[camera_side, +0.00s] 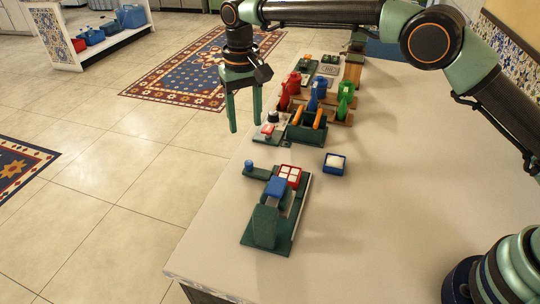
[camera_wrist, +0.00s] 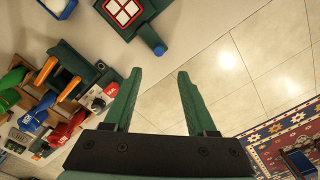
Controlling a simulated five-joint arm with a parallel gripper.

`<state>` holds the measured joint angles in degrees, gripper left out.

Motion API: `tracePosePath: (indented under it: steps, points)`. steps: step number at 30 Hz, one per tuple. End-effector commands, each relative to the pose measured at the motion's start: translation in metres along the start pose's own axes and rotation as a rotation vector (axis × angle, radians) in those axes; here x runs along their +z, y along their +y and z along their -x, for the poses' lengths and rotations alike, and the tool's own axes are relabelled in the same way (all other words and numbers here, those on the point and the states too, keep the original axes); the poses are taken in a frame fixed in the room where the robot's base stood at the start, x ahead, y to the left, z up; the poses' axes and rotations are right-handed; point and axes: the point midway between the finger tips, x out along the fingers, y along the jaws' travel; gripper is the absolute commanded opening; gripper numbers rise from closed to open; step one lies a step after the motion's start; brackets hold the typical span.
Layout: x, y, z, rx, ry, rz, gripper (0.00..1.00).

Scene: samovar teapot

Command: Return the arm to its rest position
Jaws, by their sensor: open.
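My gripper (camera_side: 245,112) hangs with its green fingers pointing down at the left edge of the table, in the side view. Its fingers are apart and nothing is between them. In the wrist view the two fingers (camera_wrist: 158,80) stand apart, with only floor and table edge behind them. My arm reaches across the top of the side view from the right.
The table (camera_side: 370,225) carries a green fixture (camera_side: 286,236) with a red-framed white grid (camera_side: 289,174), a small blue box (camera_side: 335,163), a holder with orange handles (camera_side: 307,127), and red, blue and green objects (camera_side: 318,92) behind. The table's right front is clear.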

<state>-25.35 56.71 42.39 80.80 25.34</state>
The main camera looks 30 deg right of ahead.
Motion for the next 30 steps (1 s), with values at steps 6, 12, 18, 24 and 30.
tracePosePath:
  steps: [6,12,18,24,30]
  points:
    - [0.001,0.022,0.032,-0.016,0.038,-0.004,0.57]
    - [0.016,0.067,0.080,-0.038,0.106,-0.005,0.57]
    - [0.045,0.112,0.117,-0.051,0.179,-0.005,0.57]
    - [0.085,0.153,0.140,-0.054,0.254,-0.005,0.57]
    - [0.131,0.189,0.146,-0.048,0.330,-0.004,0.57]
